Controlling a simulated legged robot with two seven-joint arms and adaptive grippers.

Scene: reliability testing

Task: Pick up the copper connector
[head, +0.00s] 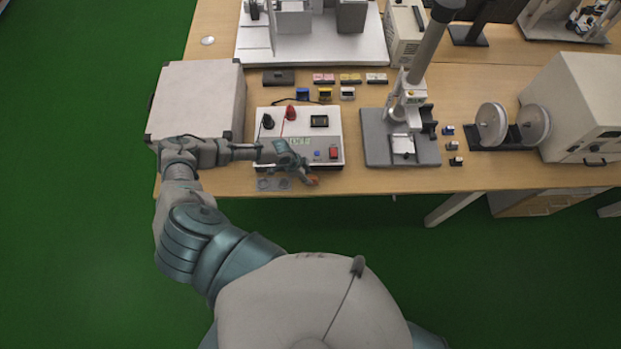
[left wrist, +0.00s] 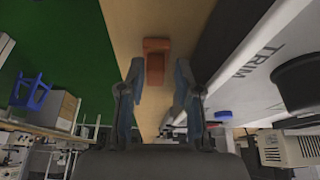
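The copper connector (left wrist: 156,66) is a small orange-brown block on the wooden table top. In the left wrist view it lies just ahead of and between the fingertips, with a gap visible on both sides. It also shows in the head view (head: 313,180) as a small orange spot near the table's front edge. My left gripper (head: 304,173) is low over the front edge, beside the white test box. In the left wrist view its two fingers (left wrist: 158,80) are apart, with nothing clamped. My right gripper is in neither view.
The white test box (head: 332,142) with knobs and a red button stands right beside my gripper. A grey plate with round holes (head: 272,184) lies in front of it. A grey press stand (head: 375,150) is to the right. The table's front edge is close.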

